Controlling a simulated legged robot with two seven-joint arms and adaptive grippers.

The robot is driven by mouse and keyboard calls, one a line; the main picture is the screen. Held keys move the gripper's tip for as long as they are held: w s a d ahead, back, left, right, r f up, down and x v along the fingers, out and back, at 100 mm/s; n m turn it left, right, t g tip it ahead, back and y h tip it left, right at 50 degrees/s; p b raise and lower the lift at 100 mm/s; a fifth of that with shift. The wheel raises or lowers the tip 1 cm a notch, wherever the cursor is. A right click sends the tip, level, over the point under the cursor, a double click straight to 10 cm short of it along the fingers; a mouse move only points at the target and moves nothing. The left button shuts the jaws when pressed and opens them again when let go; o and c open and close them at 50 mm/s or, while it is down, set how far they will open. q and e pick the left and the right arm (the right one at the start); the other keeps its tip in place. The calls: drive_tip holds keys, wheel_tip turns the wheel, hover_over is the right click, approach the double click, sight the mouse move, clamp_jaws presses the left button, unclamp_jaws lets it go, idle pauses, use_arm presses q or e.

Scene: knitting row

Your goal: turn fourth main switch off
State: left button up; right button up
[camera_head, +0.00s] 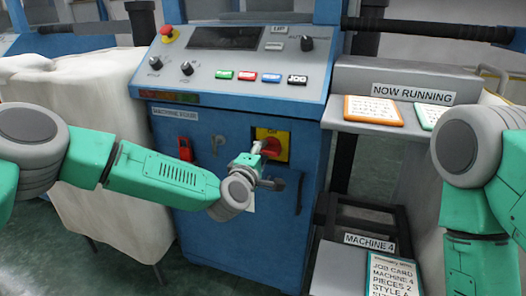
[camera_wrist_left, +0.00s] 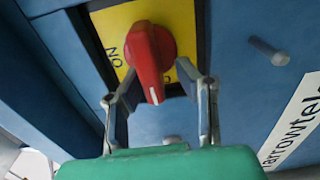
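The main switch is a red rotary knob (camera_wrist_left: 150,62) on a yellow plate (camera_wrist_left: 180,18) marked "ON" at its left in the left wrist view. The knob's handle points down toward my gripper there. In the head view the yellow plate (camera_head: 281,137) sits on the front of the blue machine labelled "MACHINE FOUR". My left gripper (camera_wrist_left: 154,72) has its two fingers apart, one on each side of the knob's lower end, with gaps visible. In the head view my left gripper (camera_head: 259,150) is at the switch and partly covers it. My right gripper is out of view.
A red lock-like piece (camera_head: 185,148) hangs left of the switch, and a dark handle (camera_head: 298,193) sits below right. A control panel (camera_head: 215,75) with a red emergency button (camera_head: 167,34) is above. Shelves with cards (camera_head: 372,110) stand right; a cloth-covered bulk (camera_head: 95,85) is left.

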use_arm(q)
drive_tip(key=shift+r, duration=0.15)
drive_tip(key=v, duration=1.1)
drive_tip(key=shift+s+a, duration=0.2)
drive_tip(key=shift+s, duration=0.2)
